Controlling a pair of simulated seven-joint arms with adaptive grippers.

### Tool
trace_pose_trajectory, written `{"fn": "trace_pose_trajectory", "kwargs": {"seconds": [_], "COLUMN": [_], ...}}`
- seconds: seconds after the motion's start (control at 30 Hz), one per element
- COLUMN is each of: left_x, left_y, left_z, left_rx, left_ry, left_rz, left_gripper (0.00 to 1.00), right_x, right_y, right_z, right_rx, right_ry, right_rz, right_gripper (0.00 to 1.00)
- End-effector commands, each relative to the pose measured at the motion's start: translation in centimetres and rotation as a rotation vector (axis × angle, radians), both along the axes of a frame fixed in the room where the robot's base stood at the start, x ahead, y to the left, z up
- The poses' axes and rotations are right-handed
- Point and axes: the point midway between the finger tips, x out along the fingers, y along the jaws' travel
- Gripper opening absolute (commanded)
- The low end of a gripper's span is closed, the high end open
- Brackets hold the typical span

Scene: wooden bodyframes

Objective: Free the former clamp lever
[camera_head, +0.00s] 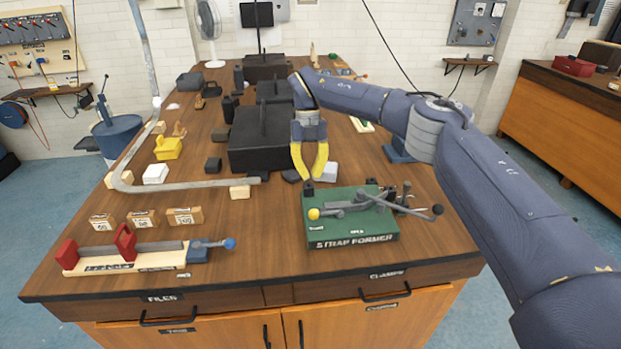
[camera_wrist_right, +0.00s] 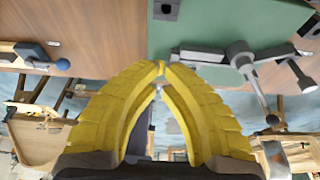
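The strap former (camera_head: 330,231) is a green base near the table's front edge, right of centre. A grey lever with a yellow knob (camera_head: 313,213) lies low across its left side. Another grey arm with a dark ball (camera_head: 437,209) sticks out to the right. I cannot tell which is the clamp lever. My right gripper (camera_head: 312,178) is above the back left of the base, yellow fingers pointing down. In the right wrist view its fingertips (camera_wrist_right: 160,70) meet with nothing held; the green base (camera_wrist_right: 220,25) and grey lever parts (camera_wrist_right: 240,58) lie beyond. My left gripper is out of view.
A fixture with red blocks (camera_head: 125,242) and a blue knob (camera_head: 230,243) sits front left. Small labelled wooden blocks (camera_head: 185,216) stand behind it. A bent metal bar (camera_head: 185,187) and a large black box (camera_head: 262,140) are farther back. Table between the two fixtures is clear.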

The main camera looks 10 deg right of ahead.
Motion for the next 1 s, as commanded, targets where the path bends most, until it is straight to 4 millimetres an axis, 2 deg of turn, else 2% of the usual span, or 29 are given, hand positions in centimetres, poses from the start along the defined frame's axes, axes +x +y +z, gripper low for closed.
{"fn": "trace_pose_trajectory", "kwargs": {"seconds": [0.2, 0.5, 0.7, 1.0], "left_x": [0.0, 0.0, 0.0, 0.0], "left_y": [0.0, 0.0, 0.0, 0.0], "left_z": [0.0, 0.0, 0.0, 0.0], "left_rx": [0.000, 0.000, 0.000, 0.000], "left_ry": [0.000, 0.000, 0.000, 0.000], "left_rz": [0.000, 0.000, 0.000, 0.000], "left_gripper": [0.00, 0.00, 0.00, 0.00], "right_x": [-1.1, -2.1, -2.4, -2.4], "right_y": [0.1, 0.1, 0.2, 0.2], "right_z": [-3.4, -6.8, -7.7, -7.9], "right_rx": [0.001, 0.000, 0.001, 0.001], "right_ry": [0.003, 0.002, 0.000, -0.001], "right_rz": [0.002, 0.001, 0.000, 0.000], "right_gripper": [0.00, 0.00, 0.00, 0.00]}}
